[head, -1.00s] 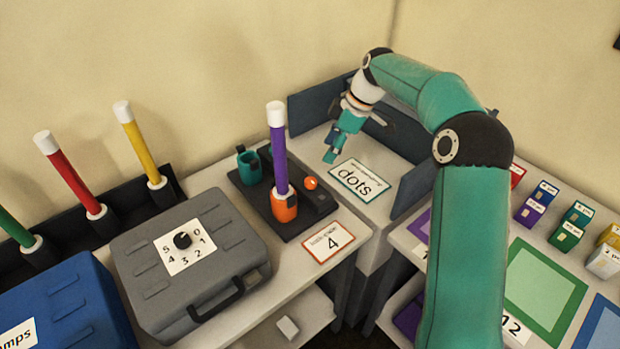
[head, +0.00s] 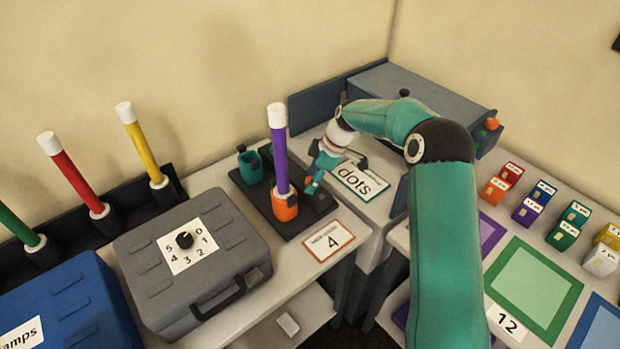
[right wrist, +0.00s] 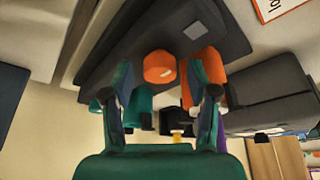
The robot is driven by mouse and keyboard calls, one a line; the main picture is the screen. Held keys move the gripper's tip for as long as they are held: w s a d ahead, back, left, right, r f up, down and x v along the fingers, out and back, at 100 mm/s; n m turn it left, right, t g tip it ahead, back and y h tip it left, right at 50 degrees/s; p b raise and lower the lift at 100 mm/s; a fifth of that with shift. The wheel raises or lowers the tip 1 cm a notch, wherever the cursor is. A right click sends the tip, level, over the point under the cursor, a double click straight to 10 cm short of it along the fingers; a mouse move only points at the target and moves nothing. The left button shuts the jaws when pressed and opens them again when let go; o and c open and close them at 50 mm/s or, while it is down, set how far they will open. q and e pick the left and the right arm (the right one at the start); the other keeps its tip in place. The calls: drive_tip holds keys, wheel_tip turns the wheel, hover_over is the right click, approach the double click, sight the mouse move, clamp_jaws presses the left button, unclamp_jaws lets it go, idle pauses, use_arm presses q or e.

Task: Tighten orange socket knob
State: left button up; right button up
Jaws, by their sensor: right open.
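The orange socket (head: 285,206) stands on a dark base plate (head: 262,200), with a purple stick (head: 280,160) with a white top upright in it. My right gripper (head: 313,184) is over the right part of the plate, just right of the stick, and largely covers the small orange knob in the head view. In the right wrist view, the round orange knob (right wrist: 160,67) lies ahead of my right gripper (right wrist: 166,85), between its two open fingers. The orange socket (right wrist: 204,64) is beside it, near the right finger. I cannot tell whether a finger touches the knob. My left gripper is not in view.
A teal socket (head: 249,168) stands on the plate's back left. A grey case (head: 190,262) with a dial is at the left. Colored sticks stand further left.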

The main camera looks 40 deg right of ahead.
drive_tip(key=c, duration=1)
drive_tip(key=shift+a, duration=0.55)
clamp_jaws()
drive_tip(key=shift+d, duration=0.4)
drive_tip(key=shift+d+f+m+b, duration=0.1)
drive_tip(key=shift+f+m+b, duration=0.1)
drive_tip(key=shift+m+b, duration=0.65)
drive_tip(key=shift+s+m+t+h+b, duration=0.1)
drive_tip(key=shift+m+t+h+b, duration=0.45)
drive_tip(key=shift+m+b, duration=0.6)
drive_tip(key=m+h+b, duration=0.1)
drive_tip(key=m+b, duration=0.1)
drive_tip(key=m+h+b, duration=0.1)
drive_tip(key=m, duration=0.2)
drive_tip(key=shift+f+t+b, duration=0.1)
drive_tip(key=shift+t+b, duration=0.15)
drive_tip(key=shift+b, duration=0.15)
drive_tip(key=m+b, duration=0.1)
drive_tip(key=m+h+b, duration=0.1)
drive_tip(key=m, duration=0.1)
drive_tip(key=shift+a+m+h+b, duration=0.2)
drive_tip(key=shift+m+h+b, duration=0.1)
drive_tip(key=shift+b, duration=0.1)
drive_tip(key=shift+m+h+b, duration=0.35)
drive_tip(key=shift+m+b, duration=0.4)
drive_tip(key=shift+m, duration=0.35)
drive_tip(key=shift+a, duration=0.1)
